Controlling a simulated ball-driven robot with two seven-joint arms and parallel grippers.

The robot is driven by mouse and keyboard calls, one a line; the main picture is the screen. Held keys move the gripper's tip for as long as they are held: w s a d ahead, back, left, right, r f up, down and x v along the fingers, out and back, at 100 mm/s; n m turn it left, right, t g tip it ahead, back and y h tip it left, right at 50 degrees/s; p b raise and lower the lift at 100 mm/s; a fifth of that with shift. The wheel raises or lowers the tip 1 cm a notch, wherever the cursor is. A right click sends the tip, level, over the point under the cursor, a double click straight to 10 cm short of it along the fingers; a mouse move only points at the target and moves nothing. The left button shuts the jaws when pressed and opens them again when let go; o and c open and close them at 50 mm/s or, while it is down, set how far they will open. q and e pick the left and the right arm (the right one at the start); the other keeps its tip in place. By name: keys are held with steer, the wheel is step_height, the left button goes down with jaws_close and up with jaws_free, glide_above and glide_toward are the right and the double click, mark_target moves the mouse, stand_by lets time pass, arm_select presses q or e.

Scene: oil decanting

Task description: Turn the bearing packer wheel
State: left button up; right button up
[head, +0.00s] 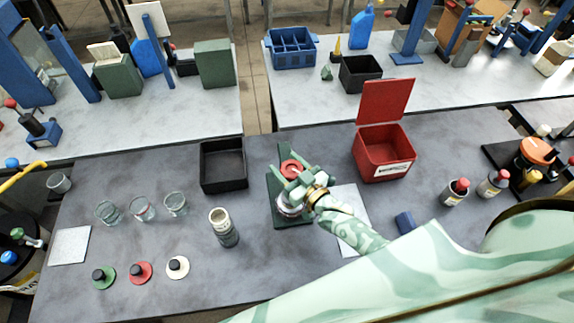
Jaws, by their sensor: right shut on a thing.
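The bearing packer stands on the grey table near the middle of the head view. It has a dark green base plate (291,222), a silvery round body (289,208) and a red wheel (291,166) on its far side. My right gripper (290,178), pale green, reaches in from the right over the packer and is shut on the red wheel. Its fingers and wrist cover much of the wheel and the body. My left gripper does not show in this view.
A black bin (223,187) stands left of the packer and an open red box (383,165) to the right. A ribbed cylinder (224,234), glass beakers (142,208) and coloured discs with black knobs (140,273) stand further left. White sheet (348,243) lies under my right arm.

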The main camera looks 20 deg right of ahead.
steer(key=shift+d+m+h, duration=0.1)
steer(key=shift+m+h, duration=0.4)
steer(key=shift+h, duration=0.2)
stand_by(0.6)
stand_by(0.4)
steer(key=o, duration=1)
steer(key=s, duration=0.5)
steer(key=s+d, duration=0.1)
steer(key=s, duration=0.5)
steer(key=s+d+b, duration=0.1)
steer(key=s, duration=0.4)
steer(key=shift+s+d, duration=0.1)
steer(key=shift+s, duration=0.05)
steer(key=shift+f, duration=0.1)
